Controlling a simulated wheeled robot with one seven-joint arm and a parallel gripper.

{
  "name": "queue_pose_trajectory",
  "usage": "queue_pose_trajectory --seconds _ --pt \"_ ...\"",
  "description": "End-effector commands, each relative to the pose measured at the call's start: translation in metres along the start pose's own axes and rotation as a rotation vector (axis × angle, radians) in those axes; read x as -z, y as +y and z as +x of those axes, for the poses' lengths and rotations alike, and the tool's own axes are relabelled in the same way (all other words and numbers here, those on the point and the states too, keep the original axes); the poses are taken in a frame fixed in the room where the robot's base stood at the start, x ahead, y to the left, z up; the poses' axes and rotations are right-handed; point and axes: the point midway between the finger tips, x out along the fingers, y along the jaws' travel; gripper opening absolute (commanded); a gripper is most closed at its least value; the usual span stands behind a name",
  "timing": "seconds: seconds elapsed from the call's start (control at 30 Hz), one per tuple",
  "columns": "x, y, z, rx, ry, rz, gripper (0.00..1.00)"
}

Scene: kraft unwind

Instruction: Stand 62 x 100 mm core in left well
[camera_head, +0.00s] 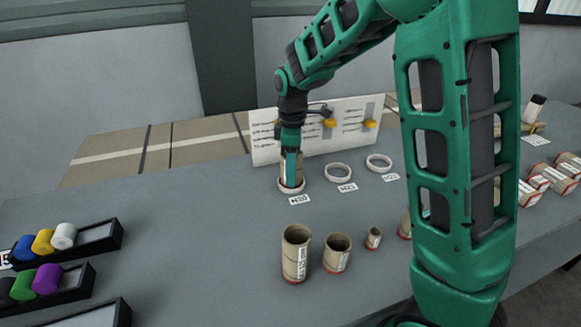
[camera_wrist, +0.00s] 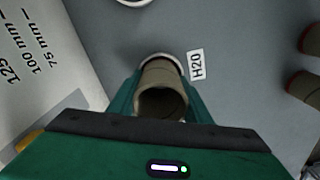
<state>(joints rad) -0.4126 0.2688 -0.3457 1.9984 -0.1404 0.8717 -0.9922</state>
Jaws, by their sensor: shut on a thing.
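My gripper (camera_head: 291,160) is shut on a brown cardboard core (camera_head: 299,171) at the left well (camera_head: 284,188), a pale ring with the label H20 in front of it. In the wrist view, the core (camera_wrist: 164,76) sits between the two fingers of my gripper (camera_wrist: 162,98), its open top facing the camera. Part of the left well's rim (camera_wrist: 150,57) shows beyond the core. The core looks upright, with its lower end at or inside the ring. Whether it touches the bottom is hidden.
Two empty rings, the middle well (camera_head: 339,181) and the right well (camera_head: 379,170), lie to the right. A large core (camera_head: 295,262), a medium core (camera_head: 336,261) and a small core (camera_head: 373,242) stand in front. A white board (camera_head: 265,151) stands close behind. Trays of coloured rolls (camera_head: 107,246) are at left.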

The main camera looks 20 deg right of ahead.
Motion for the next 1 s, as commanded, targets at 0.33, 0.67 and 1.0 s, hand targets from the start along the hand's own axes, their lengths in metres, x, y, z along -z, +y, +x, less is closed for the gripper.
queue_pose_trajectory --seconds 0.33,0.67,1.0 --pt "-0.0002 0.0 0.005 0.0 0.0 0.0 0.22" --pt "-0.0001 0.0 0.0058 0.0 0.0 0.0 0.52" --pt "-0.0001 0.0001 0.0055 0.0 0.0 0.0 0.66"
